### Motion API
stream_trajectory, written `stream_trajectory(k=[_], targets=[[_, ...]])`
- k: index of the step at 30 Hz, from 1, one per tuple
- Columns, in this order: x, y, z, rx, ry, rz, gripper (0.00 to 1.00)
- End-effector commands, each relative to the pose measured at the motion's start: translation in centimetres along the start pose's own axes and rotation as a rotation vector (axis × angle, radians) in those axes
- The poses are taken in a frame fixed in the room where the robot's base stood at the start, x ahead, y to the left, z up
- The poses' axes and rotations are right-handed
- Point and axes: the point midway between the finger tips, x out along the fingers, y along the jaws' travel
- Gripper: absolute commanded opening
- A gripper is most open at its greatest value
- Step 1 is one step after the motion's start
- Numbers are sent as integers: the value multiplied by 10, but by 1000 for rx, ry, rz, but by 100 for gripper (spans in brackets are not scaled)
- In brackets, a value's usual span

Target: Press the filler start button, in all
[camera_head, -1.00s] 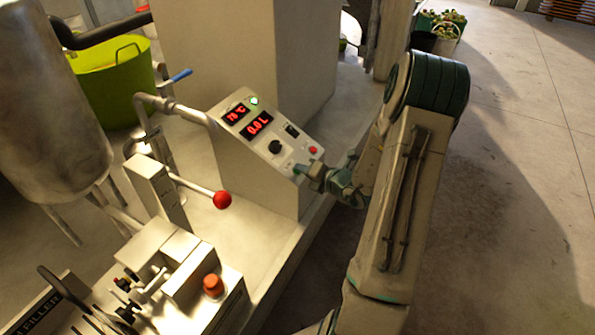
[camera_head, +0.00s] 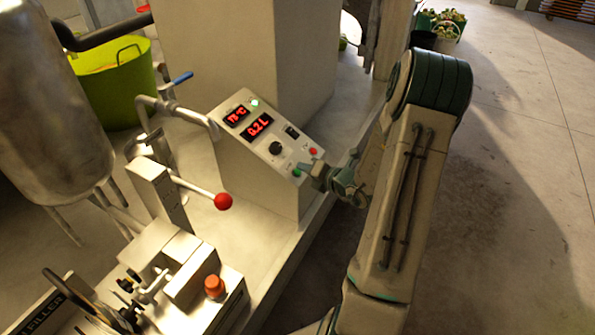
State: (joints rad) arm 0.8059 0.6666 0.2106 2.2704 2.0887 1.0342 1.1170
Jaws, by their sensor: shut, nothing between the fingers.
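The filler control panel (camera_head: 240,141) is a sloped pale box with two red displays. The lower display (camera_head: 259,126) reads 0.2 L. The upper display (camera_head: 236,115) appears to read 78 °C. A green button (camera_head: 297,173) sits at the panel's lower edge, partly covered by my gripper. My gripper (camera_head: 305,168) is shut and empty, its tip right at the green button. I cannot tell whether it touches the button. A red button (camera_head: 313,151), a black knob (camera_head: 275,148) and a dark switch (camera_head: 291,132) are nearby. A green lamp (camera_head: 254,102) is lit at the top.
A red-knobbed lever (camera_head: 223,201) projects left of the panel. The filler machine with an orange-red button (camera_head: 214,286) stands at the lower left. A steel tank (camera_head: 45,110) and a green tub (camera_head: 118,97) are behind. The floor (camera_head: 510,190) on the right is clear.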

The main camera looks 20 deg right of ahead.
Motion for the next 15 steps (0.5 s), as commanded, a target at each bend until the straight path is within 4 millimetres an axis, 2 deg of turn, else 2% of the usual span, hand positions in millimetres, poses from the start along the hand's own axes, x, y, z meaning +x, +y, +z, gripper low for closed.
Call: stream_trajectory(k=[5, 15], targets=[[-3, 3, 3, 0, -1, 0, 0], [-26, 21, 20, 0, -1, 0, 0]])
